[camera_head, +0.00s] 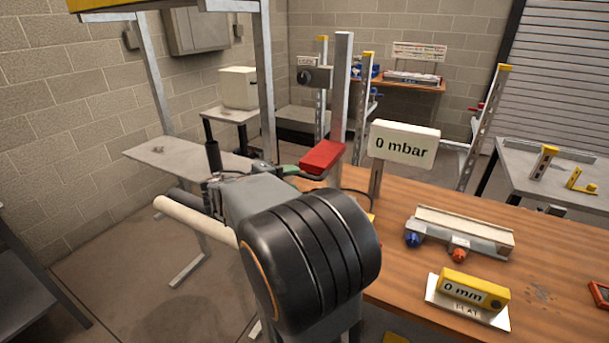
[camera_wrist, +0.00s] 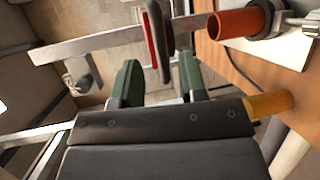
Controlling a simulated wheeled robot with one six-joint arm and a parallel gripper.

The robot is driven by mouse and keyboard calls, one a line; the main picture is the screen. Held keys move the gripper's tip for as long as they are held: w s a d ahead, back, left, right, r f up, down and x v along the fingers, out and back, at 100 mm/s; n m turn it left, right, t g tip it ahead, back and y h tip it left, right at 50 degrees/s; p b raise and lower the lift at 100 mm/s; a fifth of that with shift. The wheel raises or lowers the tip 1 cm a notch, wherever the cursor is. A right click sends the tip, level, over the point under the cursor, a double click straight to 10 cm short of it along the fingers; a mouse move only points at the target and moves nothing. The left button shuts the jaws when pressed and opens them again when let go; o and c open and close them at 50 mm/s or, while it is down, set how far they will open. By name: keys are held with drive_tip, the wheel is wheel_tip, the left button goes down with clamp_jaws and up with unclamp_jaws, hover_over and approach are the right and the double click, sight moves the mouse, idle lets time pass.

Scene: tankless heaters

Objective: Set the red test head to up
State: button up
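The red test head (camera_head: 322,157) is a flat red block in front of the grey upright post, lying roughly level with a slight tilt in the head view. In the wrist view what looks like the same red piece (camera_wrist: 151,42) shows edge-on beside a dark rounded part. My gripper (camera_wrist: 158,75) has green fingers set apart, one on each side of the lower end of that piece. I see a gap on both sides and no clear contact. In the head view my arm hides most of my gripper; a green finger (camera_head: 291,170) shows just left of the red block.
A "0 mbar" sign (camera_head: 404,143) stands right of the red block on the wooden bench (camera_head: 555,262). A metal tray with blue and orange knobs (camera_head: 462,230) and a yellow "0 mm" block (camera_head: 474,288) lie nearer. An orange-red tube (camera_wrist: 240,24) is close to my right finger.

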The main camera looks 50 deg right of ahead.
sight(303, 176)
drive_tip(key=shift+x, duration=2.6)
drive_tip(key=shift+c, duration=0.4)
clamp_jaws()
